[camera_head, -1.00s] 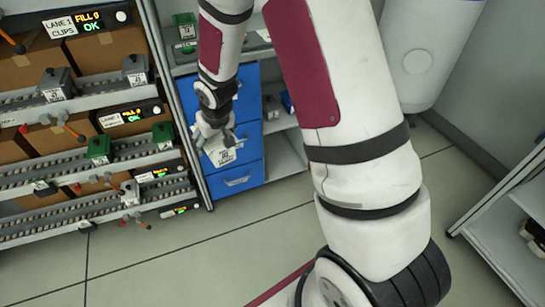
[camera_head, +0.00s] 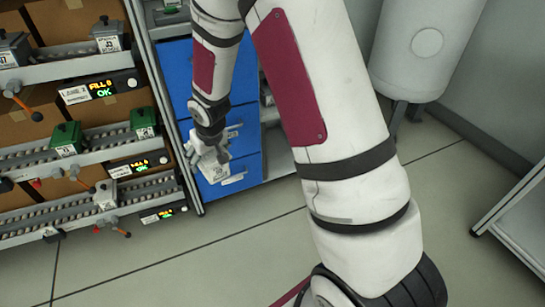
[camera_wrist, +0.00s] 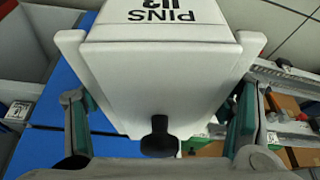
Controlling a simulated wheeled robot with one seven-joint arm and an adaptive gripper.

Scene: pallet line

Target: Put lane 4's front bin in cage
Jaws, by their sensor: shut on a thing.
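My gripper (camera_head: 208,154) is shut on a white bin (camera_head: 213,168), in front of the blue drawer cabinet. In the wrist view the bin (camera_wrist: 160,75) fills the middle, with a finger at each side, upside-down "PINS" lettering and a dark round knob. Another white bin (camera_head: 105,195) sits on the lowest visible roller lane of the rack at left. The lane number beside it is too small to read. I cannot make out a cage in these views.
The blue drawer cabinet (camera_head: 182,75) stands behind my gripper. Grey bins (camera_head: 106,36) and green bins (camera_head: 66,138) sit on upper lanes, with orange-tipped levers at the fronts. A white tank (camera_head: 424,42) stands back right, a shelf (camera_head: 515,220) at right. The floor (camera_head: 190,260) between is clear.

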